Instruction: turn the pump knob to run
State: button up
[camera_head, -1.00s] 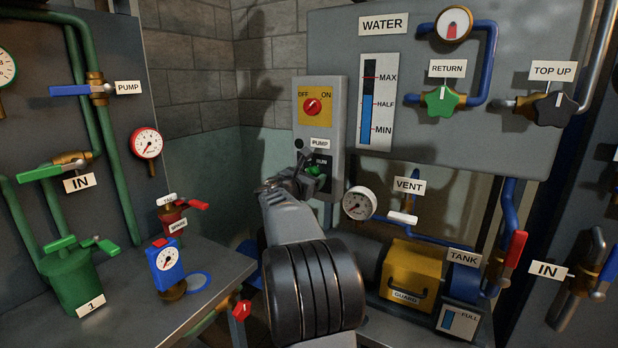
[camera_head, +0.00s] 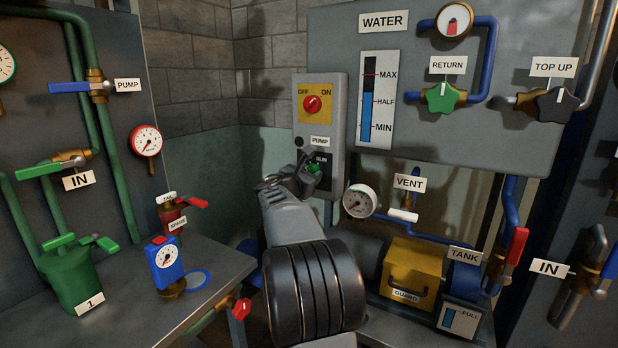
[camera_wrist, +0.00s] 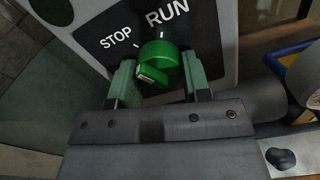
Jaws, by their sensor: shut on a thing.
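The green pump knob (camera_wrist: 158,62) sits on a black plate (camera_wrist: 95,38) marked STOP and RUN. In the wrist view it is between the two fingers of my gripper (camera_wrist: 160,80), which is shut on it. A pale mark shows on the knob's near end; I cannot tell clearly which label the knob points to. In the head view my gripper (camera_head: 306,178) is at the plate, partly covering the green knob (camera_head: 314,168) and the STOP side. The PUMP label (camera_head: 320,141) is just above.
On the same grey box, a red OFF/ON switch (camera_head: 313,104) is above the knob. A round gauge (camera_head: 359,201) is close on the right. The yellow GUARD box (camera_head: 412,268) is lower right, and a bench (camera_head: 215,262) with a blue gauge unit (camera_head: 166,262) is left.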

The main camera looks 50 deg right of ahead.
jog(key=m+b, duration=0.2)
jog(key=shift+f+b, duration=0.25)
jog(key=shift+b, duration=0.05)
jog(key=m+b, duration=0.3)
jog(key=m, duration=0.1)
jog(key=shift+w+r+m+b, duration=0.1)
jog(key=shift+r+m+b, duration=0.05)
jog(key=shift+m+b, duration=1.1)
jog(key=shift+r+m+b, duration=0.15)
jog(key=shift+m+b, duration=0.85)
jog(key=shift+m, duration=0.35)
jog(key=o, duration=0.9)
jog(key=shift+r, duration=0.1)
jog(key=v, duration=1.4)
jog(key=shift+d, duration=0.1)
